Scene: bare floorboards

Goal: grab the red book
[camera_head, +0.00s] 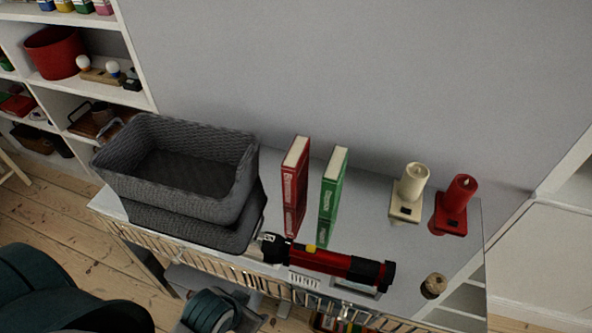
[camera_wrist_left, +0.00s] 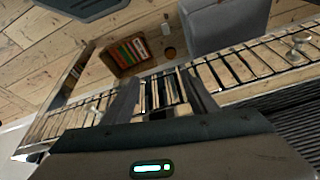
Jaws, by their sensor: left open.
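The red book (camera_head: 293,188) stands upright on the table in the head view, its spine with white lettering facing me. A green book (camera_head: 332,196) stands just to its right with a narrow gap between them. My left gripper (camera_wrist_left: 161,88) is open and empty in the left wrist view, its two dark fingers apart in front of the table's slatted front rail. In the head view my left arm is at the lower left, in front of the table and well short of the red book. The red book is not visible in the left wrist view. My right gripper is not in view.
Stacked grey baskets (camera_head: 180,193) stand close left of the red book. A red-and-black flashlight (camera_head: 330,265) lies in front of both books. A cream candle (camera_head: 412,186) and red candle (camera_head: 457,198) stand to the right. The wall is behind; shelves are at left.

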